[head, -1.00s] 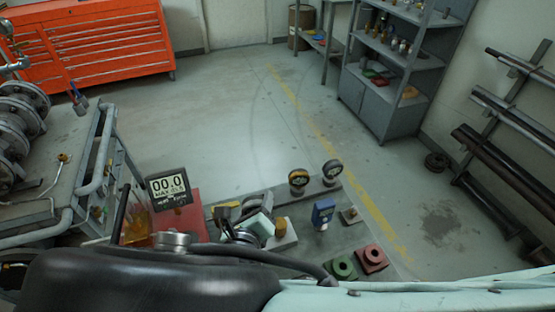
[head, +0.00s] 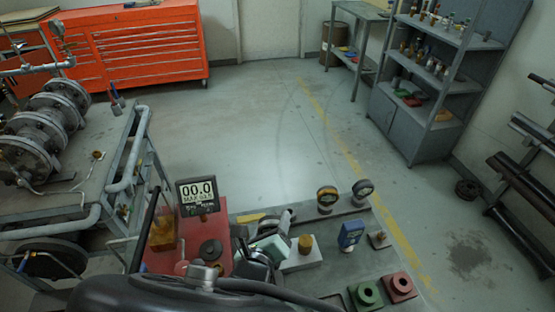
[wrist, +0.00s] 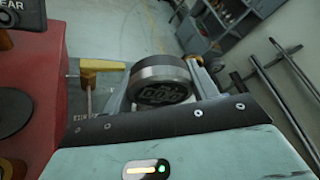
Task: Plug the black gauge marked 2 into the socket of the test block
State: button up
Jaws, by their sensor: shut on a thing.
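My gripper (wrist: 163,85) is shut on a round gauge (wrist: 160,80) with a grey metal rim and a dark, lettered back; its number is not readable. In the head view my gripper (head: 272,238) is above the bench, right of the red block (head: 222,219), and the held gauge is mostly hidden. The red block, which seems to be the test block, carries a readout (head: 197,191) showing 00.0. A dark round fitting (head: 210,250) sits on it; I cannot tell whether this is the socket. In the wrist view the red block (wrist: 35,115) is at the left, apart from the gauge.
Two round-faced gauges (head: 327,197) (head: 362,190) stand at the bench's far edge. A blue device (head: 351,235), a pale block with a brass top (head: 304,246), and green (head: 366,294) and red (head: 398,286) blocks lie right. A yellow-handled tool (wrist: 100,66) lies near the gripper.

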jog(key=shift+f+b, duration=1.1)
jog(key=shift+f, duration=0.95)
jog(key=shift+f+b, duration=1)
jog(key=shift+f, duration=0.85)
dwell(0.4)
jog(key=o, duration=1.2)
jog(key=shift+c, duration=0.2)
jog(key=shift+s+r, duration=0.1)
